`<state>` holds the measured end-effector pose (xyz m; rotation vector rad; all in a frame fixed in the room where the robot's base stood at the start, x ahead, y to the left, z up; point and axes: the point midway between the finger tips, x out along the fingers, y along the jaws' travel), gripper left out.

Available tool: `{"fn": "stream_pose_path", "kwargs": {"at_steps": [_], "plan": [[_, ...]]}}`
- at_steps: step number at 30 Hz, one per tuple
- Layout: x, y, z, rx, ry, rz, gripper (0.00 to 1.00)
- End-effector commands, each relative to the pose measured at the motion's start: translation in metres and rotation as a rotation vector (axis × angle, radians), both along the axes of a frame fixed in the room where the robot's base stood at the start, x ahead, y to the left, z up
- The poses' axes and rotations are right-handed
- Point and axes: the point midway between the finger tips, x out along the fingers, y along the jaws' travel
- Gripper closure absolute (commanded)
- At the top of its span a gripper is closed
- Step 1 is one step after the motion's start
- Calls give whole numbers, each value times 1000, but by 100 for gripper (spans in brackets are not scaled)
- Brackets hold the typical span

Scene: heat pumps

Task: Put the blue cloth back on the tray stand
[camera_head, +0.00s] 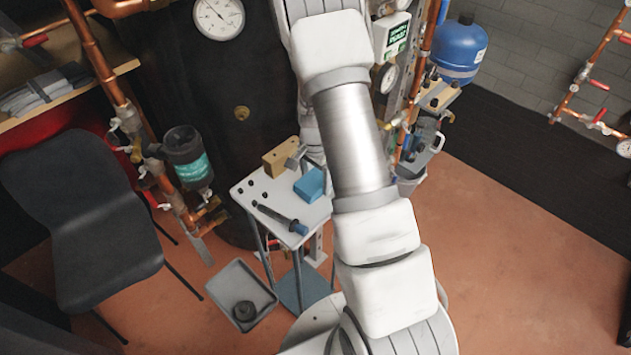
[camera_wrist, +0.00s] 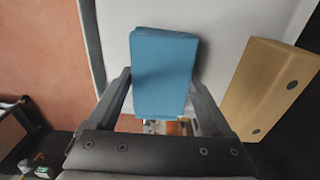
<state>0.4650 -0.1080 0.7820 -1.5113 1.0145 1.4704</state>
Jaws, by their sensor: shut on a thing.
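The folded blue cloth (camera_head: 310,185) is at the right side of the tray stand (camera_head: 243,190), at or just over its pale top. In the wrist view, the blue cloth (camera_wrist: 163,72) lies between the two fingers of my gripper (camera_wrist: 163,80), which is shut on it. The stand's white top (camera_wrist: 230,25) shows behind the cloth, and its edge runs along the left. I cannot tell whether the cloth touches the top. In the head view my arm hides part of the gripper.
A wooden block (camera_head: 275,163) with dark holes stands on the top beside the cloth; it also shows in the wrist view (camera_wrist: 268,85). A dark tool with a blue end (camera_head: 280,218) lies at the front. A grey floor tray (camera_head: 262,296) and a black chair (camera_head: 85,205) are left.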

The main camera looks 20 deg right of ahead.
Motion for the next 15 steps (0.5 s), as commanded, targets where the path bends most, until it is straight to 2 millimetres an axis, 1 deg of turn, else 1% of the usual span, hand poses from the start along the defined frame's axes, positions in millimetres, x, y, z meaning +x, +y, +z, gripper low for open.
{"fn": "stream_pose_path", "kwargs": {"at_steps": [1, 2, 8, 12, 13, 15], "plan": [[0, 0, -6, 1, 1, -1, 61], [0, 0, -7, 1, 0, -1, 61], [0, 0, -7, 0, -1, 0, 61], [0, 0, -11, 0, 0, 0, 61], [0, 0, -11, 0, 0, 0, 14], [0, 0, -10, 0, 0, 0, 2]]}}
